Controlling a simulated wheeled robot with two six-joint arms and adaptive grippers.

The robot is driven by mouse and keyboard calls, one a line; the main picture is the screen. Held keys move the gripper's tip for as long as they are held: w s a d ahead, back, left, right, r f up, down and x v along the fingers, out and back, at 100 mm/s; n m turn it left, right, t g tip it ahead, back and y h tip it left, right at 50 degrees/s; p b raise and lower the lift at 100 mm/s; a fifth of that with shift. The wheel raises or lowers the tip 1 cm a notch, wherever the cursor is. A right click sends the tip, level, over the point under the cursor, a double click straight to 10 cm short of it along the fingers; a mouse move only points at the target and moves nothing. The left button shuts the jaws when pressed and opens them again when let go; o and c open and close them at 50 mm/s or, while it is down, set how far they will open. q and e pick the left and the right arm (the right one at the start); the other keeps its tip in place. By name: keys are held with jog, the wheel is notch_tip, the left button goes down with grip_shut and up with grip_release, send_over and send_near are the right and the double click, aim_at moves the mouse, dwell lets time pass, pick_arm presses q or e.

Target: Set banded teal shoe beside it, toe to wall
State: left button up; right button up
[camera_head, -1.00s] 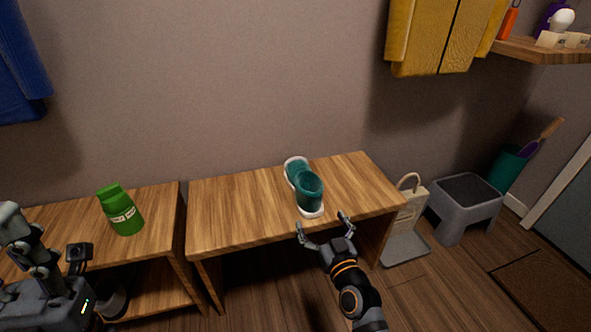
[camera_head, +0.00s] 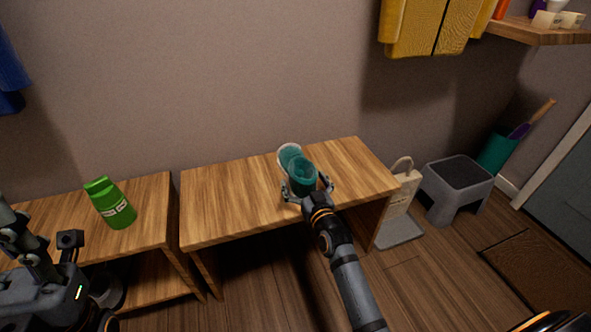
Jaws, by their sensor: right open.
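A teal shoe (camera_head: 302,177) with a pale sole edge stands on the middle wooden bench (camera_head: 230,200). Its rounded toe points to the wall and its open ankle end faces the front. No second teal shoe shows, and I cannot make out a band on this one. My right gripper (camera_head: 307,190) is open at the heel end, one finger on each side of the shoe. Whether the fingers touch it I cannot tell; the gripper hides the lower heel. Parts of my left arm show at the left edge, but its gripper does not.
Bare bench top lies on both sides of the shoe. A grey step stool (camera_head: 456,187) and a beige boxy object (camera_head: 399,210) stand right of the bench. Yellow cloth (camera_head: 430,28) hangs above.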

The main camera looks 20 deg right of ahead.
jog(key=shift+w, duration=0.65)
jog(key=c, duration=1.4)
jog(key=shift+r, duration=0.15)
jog(key=shift+c, duration=0.7)
